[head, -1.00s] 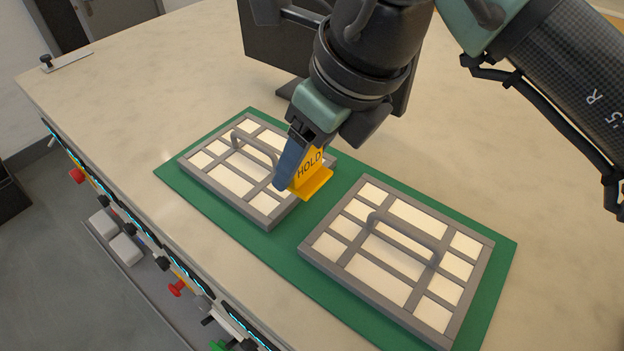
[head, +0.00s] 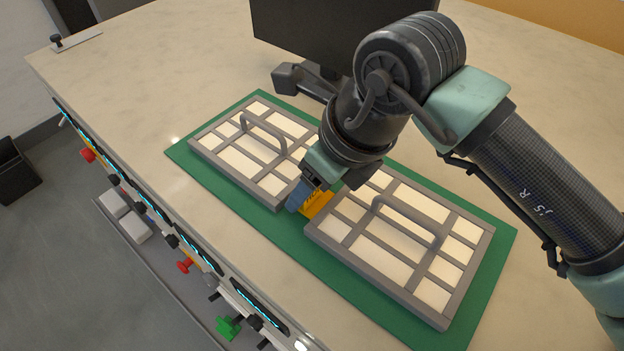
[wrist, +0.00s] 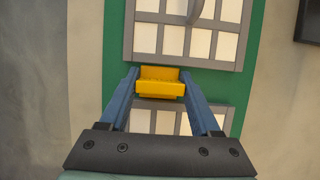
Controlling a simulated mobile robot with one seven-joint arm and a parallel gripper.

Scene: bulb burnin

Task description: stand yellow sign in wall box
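The yellow sign (head: 315,204) is low over the green mat, in the gap between two grey-framed panels. In the head view it is mostly hidden by my gripper (head: 298,196). In the wrist view the sign (wrist: 160,83) sits between the two blue fingertips of my gripper (wrist: 160,80), which close on its two sides. Whether its base touches the mat I cannot tell. I cannot make out a wall box in these views.
The left panel (head: 238,158) and right panel (head: 345,238) have raised handles and lie on the green mat (head: 263,223). A dark monitor (head: 320,35) stands behind. Knobs and buttons line the bench front.

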